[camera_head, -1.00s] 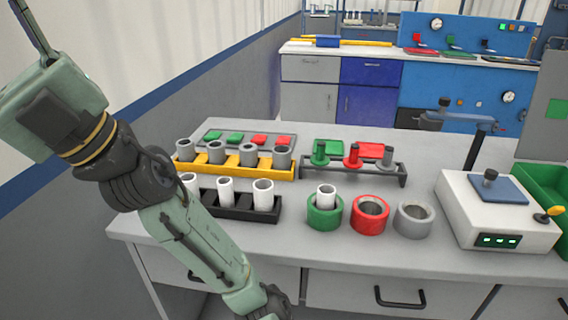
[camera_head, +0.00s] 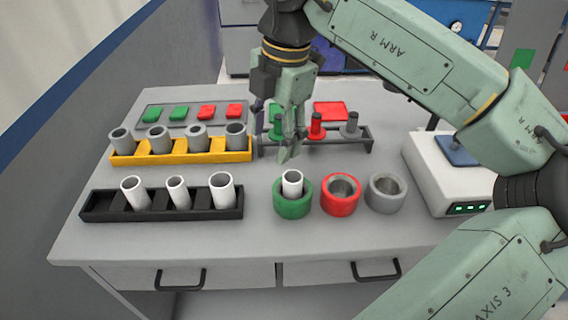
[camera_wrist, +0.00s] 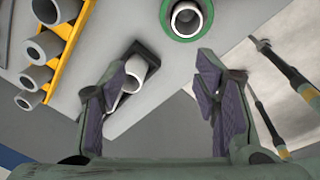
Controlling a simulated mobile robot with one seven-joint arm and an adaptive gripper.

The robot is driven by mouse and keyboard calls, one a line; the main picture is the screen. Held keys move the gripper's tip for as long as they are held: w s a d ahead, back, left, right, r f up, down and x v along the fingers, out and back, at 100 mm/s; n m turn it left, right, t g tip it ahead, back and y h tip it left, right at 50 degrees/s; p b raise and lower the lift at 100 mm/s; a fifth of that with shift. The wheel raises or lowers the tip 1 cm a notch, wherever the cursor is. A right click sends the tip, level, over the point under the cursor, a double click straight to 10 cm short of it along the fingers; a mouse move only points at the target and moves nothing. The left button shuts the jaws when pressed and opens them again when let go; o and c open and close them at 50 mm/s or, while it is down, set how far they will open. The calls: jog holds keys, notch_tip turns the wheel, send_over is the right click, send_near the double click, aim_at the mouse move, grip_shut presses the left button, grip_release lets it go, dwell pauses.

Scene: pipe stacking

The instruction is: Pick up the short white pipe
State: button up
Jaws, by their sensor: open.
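A black rack (camera_head: 160,214) at the front left of the table holds three upright white pipes: left (camera_head: 135,194), slimmer middle (camera_head: 178,192) and right (camera_head: 222,192). Another white pipe (camera_head: 292,184) stands inside the green ring (camera_head: 293,208). I cannot tell which one is meant by short. My gripper (camera_head: 287,150) is above the table, near the white pipe in the green ring. In the wrist view my gripper (camera_wrist: 165,72) is open and empty. A white pipe in the black rack (camera_wrist: 152,50) shows beside the left finger, which partly hides it.
A yellow rack (camera_head: 180,158) with several grey pipes stands behind the black rack. A red ring (camera_head: 340,203) and a grey ring (camera_head: 386,202) are right of the green ring. A dark peg rack (camera_head: 330,145) stands behind, and a white device (camera_head: 430,180) at the right.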

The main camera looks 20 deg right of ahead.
jog(key=shift+m+g+h, duration=0.4)
jog(key=shift+m+h, duration=0.3)
jog(key=shift+m, duration=0.1)
jog(key=d, duration=0.1)
jog(key=s+d, duration=0.1)
jog(key=d, duration=0.1)
jog(key=shift+s+d+f, duration=0.15)
jog(key=shift+d+f, duration=0.15)
jog(key=shift+d, duration=0.1)
jog(key=p, duration=0.1)
send_over(293, 176)
jog(key=f, duration=0.4)
jog(key=shift+s+d+f, duration=0.2)
jog(key=shift+f, duration=0.1)
jog(key=shift+w+a+f+p, duration=0.1)
jog(key=shift+f+p, duration=0.45)
jog(key=shift+f, duration=0.9)
jog(key=shift+w+a+f+p, duration=0.1)
jog(key=shift+f+p, duration=0.45)
jog(key=shift+f, duration=0.85)
jog(key=c, duration=1.2)
notch_tip(293, 176, up, 10)
jog(key=shift+r+b, duration=0.1)
jog(key=shift+b, duration=1.1)
